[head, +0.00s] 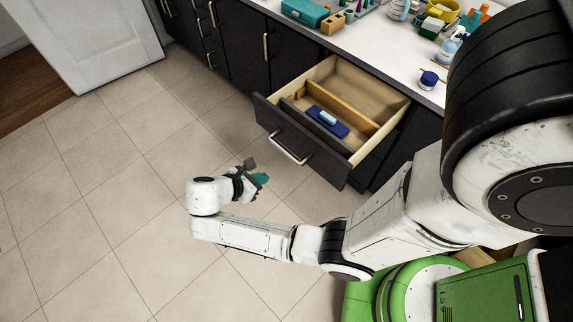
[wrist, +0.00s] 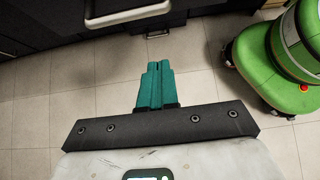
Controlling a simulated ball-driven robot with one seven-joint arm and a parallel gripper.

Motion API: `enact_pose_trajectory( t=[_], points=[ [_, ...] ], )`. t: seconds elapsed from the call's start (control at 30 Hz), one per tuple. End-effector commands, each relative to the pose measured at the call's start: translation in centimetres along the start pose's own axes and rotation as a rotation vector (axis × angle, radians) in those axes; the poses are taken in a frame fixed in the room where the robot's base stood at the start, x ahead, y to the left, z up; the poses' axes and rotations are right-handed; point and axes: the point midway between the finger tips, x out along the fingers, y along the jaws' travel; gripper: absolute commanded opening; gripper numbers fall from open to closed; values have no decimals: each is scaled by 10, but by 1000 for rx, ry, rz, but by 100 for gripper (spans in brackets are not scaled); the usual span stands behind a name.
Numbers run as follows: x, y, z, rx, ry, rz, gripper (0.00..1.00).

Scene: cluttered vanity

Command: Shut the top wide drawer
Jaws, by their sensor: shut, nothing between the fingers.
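The top wide drawer (head: 299,146) is pulled well out from the dark vanity, with a dark front and a pale metal bar handle (head: 289,150). Inside are wooden dividers and a blue item (head: 327,121) with a light blue piece on it. My gripper (head: 262,179) is in front of the drawer, apart from it, to the lower left of the handle. In the wrist view its teal fingers (wrist: 157,70) are together with nothing between them. Part of the drawer front and handle (wrist: 125,12) shows at the top of the wrist view.
The white countertop (head: 405,62) above holds a teal box (head: 305,11), bottles, a yellow container (head: 443,11) and a blue-lidded jar (head: 429,79). Shut dark cabinets and drawers stand left of the open drawer. The tiled floor at left is clear.

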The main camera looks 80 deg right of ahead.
Motion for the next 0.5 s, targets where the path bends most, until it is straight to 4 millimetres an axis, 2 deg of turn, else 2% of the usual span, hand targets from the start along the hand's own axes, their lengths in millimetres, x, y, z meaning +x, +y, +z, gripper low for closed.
enact_pose_trajectory(
  t=[0.47,0.5],
  points=[
    [90,-2,0,4,1,-6,0],
    [93,-2,6,6,2,-6,0]
  ],
)
